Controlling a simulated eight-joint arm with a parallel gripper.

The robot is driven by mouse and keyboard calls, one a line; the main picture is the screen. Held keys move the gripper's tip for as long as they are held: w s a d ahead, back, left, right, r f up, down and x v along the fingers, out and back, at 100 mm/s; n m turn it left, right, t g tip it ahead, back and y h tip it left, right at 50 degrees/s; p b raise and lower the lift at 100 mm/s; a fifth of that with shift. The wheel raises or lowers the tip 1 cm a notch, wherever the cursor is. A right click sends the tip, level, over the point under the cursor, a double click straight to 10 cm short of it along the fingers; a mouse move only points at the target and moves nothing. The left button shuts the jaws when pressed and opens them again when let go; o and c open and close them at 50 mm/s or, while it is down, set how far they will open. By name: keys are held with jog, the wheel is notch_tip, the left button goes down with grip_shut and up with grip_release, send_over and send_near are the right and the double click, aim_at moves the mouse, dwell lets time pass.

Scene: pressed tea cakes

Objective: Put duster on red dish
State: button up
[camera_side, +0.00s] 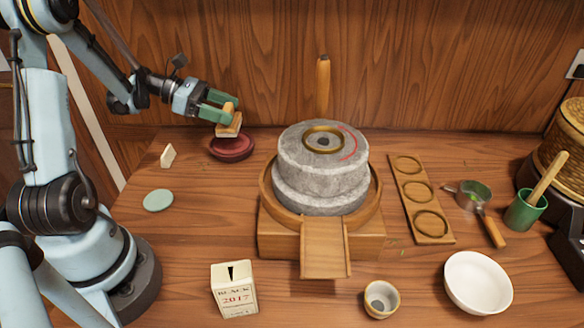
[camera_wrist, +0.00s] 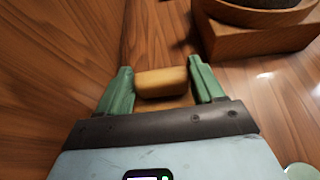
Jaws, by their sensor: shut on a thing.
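The duster (camera_side: 230,127) has a tan wooden handle and a flat block with a pale underside. My gripper (camera_side: 226,104) has green fingers and is shut on the duster's handle. The handle also shows between the fingers in the wrist view (camera_wrist: 162,82). The red dish (camera_side: 232,150) is a dark red round dish on the table at the left back. In the side view the duster is right over the dish and overlaps its far part; I cannot tell whether they touch. The wrist view does not show the dish.
A stone mill (camera_side: 322,175) on a wooden base stands just right of the dish. A small pale wedge (camera_side: 168,156) and a pale green disc (camera_side: 158,200) lie to the left. A tea box (camera_side: 234,288) stands in front. The wooden wall is close behind.

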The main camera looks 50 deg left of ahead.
jog(key=shift+a+f, duration=0.1)
jog(key=shift+f, duration=2)
jog(key=o, duration=1.1)
jog(key=shift+f, duration=0.15)
jog(key=shift+c, duration=0.2)
